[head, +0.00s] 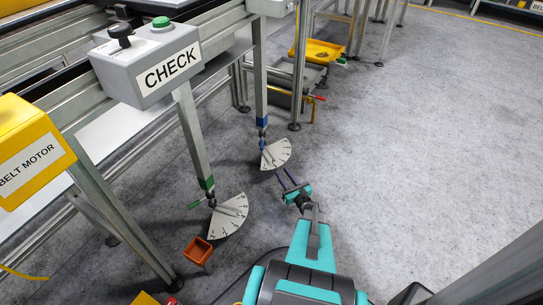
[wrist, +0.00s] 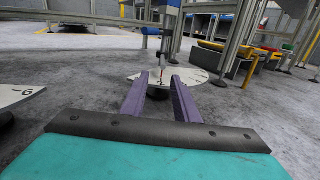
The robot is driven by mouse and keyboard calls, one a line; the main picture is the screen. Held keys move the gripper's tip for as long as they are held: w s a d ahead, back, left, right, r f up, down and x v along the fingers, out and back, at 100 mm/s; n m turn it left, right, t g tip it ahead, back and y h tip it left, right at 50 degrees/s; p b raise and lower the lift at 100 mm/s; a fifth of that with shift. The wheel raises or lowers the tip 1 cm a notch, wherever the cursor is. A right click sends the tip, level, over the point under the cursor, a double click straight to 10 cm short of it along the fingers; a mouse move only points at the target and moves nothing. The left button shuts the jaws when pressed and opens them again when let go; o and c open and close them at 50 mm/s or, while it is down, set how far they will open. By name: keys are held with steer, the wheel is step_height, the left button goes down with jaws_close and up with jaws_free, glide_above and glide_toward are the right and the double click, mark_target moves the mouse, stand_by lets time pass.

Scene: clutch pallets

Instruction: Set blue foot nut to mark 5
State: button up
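The blue foot nut (head: 263,144) is at the foot of a frame leg with a blue band (head: 262,121). A white fan-shaped dial (head: 277,154) lies at that foot; its figures and the nut's setting are too small to read. My gripper (head: 282,171) is low over the floor, just in front of this dial, with its purple fingers pointing at the foot. The fingers are apart and empty. In the wrist view the dial (wrist: 190,77) lies beyond the open fingers (wrist: 157,80), with a thin upright rod (wrist: 163,62) above it.
A second leg with a green foot nut (head: 197,203) and its own dial (head: 232,222) stands nearer, left of my arm. An orange bin (head: 198,250) sits beside it. A CHECK box (head: 150,68) is above. The floor to the right is clear.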

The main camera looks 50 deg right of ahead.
mark_target(271, 155)
steer(key=shift+d, duration=0.2)
steer(key=b+x, duration=0.4)
steer(key=x, duration=0.9)
steer(key=shift+w+d, duration=0.15)
steer(key=shift+d, duration=0.1)
